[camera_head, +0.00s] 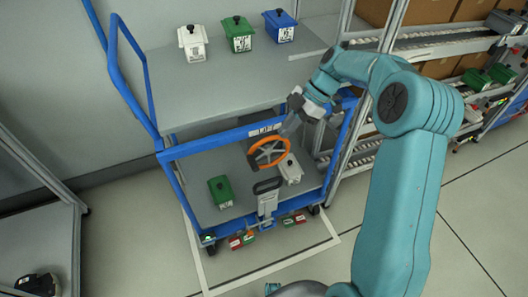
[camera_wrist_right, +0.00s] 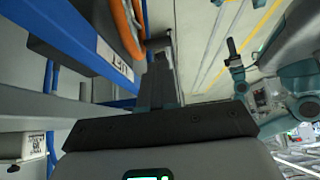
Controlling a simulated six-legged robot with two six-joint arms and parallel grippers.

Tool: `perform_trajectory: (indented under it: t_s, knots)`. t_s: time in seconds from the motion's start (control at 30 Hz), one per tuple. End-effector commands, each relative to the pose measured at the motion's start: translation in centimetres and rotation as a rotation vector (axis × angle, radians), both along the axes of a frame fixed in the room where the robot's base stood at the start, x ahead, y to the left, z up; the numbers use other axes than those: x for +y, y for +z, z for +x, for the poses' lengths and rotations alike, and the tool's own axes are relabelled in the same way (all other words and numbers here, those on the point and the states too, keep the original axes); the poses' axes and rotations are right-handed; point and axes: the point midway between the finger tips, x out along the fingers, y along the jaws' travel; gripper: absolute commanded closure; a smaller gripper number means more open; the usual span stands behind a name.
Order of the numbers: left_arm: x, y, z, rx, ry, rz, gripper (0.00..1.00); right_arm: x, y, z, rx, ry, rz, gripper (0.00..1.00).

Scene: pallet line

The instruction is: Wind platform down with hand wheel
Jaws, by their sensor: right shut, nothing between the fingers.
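The orange hand wheel (camera_head: 286,154) is on the front of a blue-framed cart. It also shows in part in the right wrist view (camera_wrist_right: 126,28). My right gripper (camera_head: 287,128) is shut and empty, its tip close to the upper right of the wheel. In the wrist view its fingers (camera_wrist_right: 157,83) point past the wheel; I cannot tell whether they touch it. The grey upper platform (camera_head: 220,90) carries a white, a green and a blue lidded box at its back. Part of another teal arm of mine (camera_wrist_right: 302,75) shows in the wrist view; its gripper's state is unclear.
The cart's lower shelf (camera_head: 205,165) holds a green box (camera_head: 221,191) and a white box (camera_head: 290,169). A dark handle on a grey post (camera_head: 267,187) stands below the wheel. Roller racks with cartons (camera_head: 375,12) stand to the right.

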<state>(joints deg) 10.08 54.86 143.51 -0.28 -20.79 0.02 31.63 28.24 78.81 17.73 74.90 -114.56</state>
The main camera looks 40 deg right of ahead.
Motion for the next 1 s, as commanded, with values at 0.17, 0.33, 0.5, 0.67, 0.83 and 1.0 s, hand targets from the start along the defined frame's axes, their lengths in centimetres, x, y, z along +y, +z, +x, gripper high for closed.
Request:
perform_trajectory:
  t_s: [0.17,0.33,0.5,0.67,0.83,1.0]
  knots:
    - [0.0,-0.5,0.0,0.0,0.0,0.0,0.52,2.2,-3.4,0.6,0.003,0.002,0.003,1.0]
    - [0.0,-0.7,0.0,0.0,0.0,0.0,0.52,4.1,-6.1,1.1,0.002,0.002,0.002,1.0]
    - [0.0,-0.7,0.0,0.0,0.0,0.0,0.52,5.7,-7.5,1.7,0.001,0.001,0.0,1.0]
    - [0.0,-0.7,0.0,0.0,0.0,0.0,0.52,6.4,-8.2,1.8,0.0,0.0,0.0,1.0]
    - [0.0,-0.7,0.0,0.0,0.0,0.0,0.52,6.5,-8.3,1.9,0.0,-0.001,0.0,1.0]
    - [0.0,-0.7,0.0,0.0,0.0,0.0,0.52,6.4,-8.2,1.9,0.0,-0.001,0.0,1.0]
